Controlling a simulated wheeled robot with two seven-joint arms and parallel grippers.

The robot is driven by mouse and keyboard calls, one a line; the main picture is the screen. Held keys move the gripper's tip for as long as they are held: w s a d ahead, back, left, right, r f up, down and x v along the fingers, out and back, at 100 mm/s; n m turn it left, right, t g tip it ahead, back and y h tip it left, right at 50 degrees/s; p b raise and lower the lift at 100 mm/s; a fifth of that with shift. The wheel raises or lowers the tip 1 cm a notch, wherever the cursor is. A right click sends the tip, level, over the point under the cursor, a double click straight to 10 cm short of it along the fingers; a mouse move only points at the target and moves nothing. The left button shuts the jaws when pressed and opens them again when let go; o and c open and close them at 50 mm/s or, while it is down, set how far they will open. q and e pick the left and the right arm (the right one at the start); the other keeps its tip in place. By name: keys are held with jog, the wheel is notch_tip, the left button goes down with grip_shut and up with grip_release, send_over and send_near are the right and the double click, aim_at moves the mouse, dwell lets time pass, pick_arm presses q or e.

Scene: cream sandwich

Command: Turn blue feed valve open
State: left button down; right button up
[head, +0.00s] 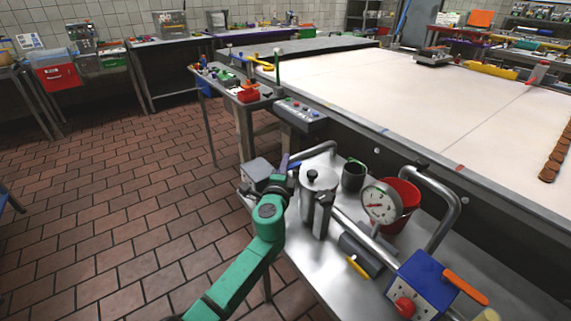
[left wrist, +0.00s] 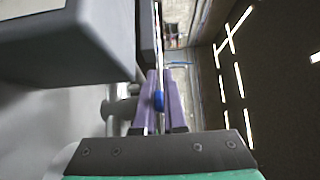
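The blue feed valve handle (head: 294,164) shows as a small blue bar at the pipe beside the steel canister. My left gripper (head: 290,172) is at this handle, at the end of my green arm; its fingers are mostly hidden in the head view. In the left wrist view the two purple fingers (left wrist: 162,92) stand close together, with a blue piece of the handle (left wrist: 158,101) between them. They appear shut on it. The rest of the handle and the valve body are hidden there. My right gripper is not in view.
A lidded steel canister (head: 318,183) stands right of the gripper. A blue box (head: 424,280) with a red knob and orange lever is at front right. Open floor lies left.

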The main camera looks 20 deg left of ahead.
pick_arm(q)
jog(key=m+h, duration=0.2)
jog(key=h, duration=0.1)
jog(key=w+m+h, duration=0.1)
jog(key=m+h, duration=0.1)
jog(key=h, duration=0.1)
jog(key=shift+w+g+h, duration=0.2)
jog(key=shift+g+h, duration=0.2)
jog(key=c, duration=1)
grip_release()
jog(key=shift+s+f, duration=0.1)
jog(key=shift+f, duration=0.15)
